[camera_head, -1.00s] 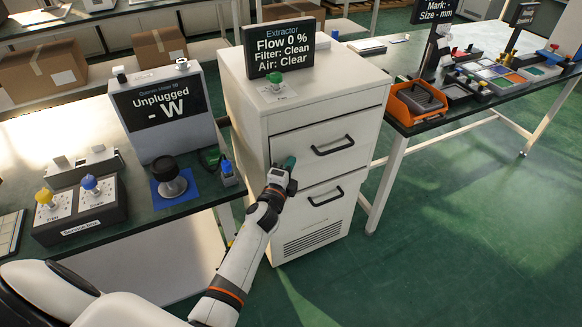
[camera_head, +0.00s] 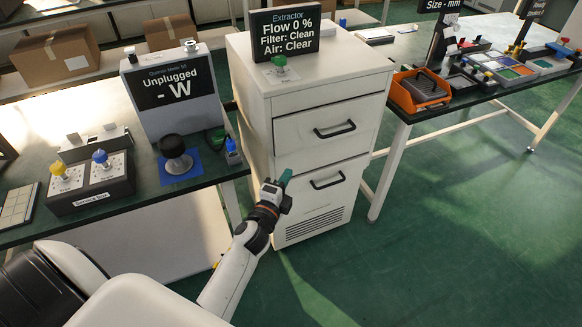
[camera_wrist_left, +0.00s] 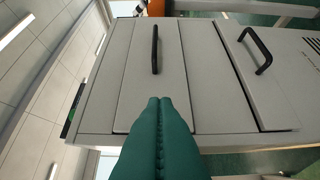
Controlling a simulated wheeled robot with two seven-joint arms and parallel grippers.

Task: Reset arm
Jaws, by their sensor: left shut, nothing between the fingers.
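My left gripper (camera_head: 284,179) has teal fingers and is in front of the white extractor cabinet (camera_head: 262,165), near the seam between its two drawers. In the left wrist view, the teal fingers (camera_wrist_left: 160,104) are pressed together with nothing between them. They point at the cabinet's drawer front and appear apart from the black drawer handle (camera_wrist_left: 155,50). My left arm comes in from the bottom left of the head view. My right gripper does not show in either view.
A table with a "Unplugged" meter (camera_head: 176,92), a black knob on a blue mat (camera_head: 195,172) and a two-knob box (camera_head: 92,184) stands left. A right-hand table carries an orange tray (camera_head: 420,92) and several small items. Green floor (camera_head: 440,225) is clear at the right.

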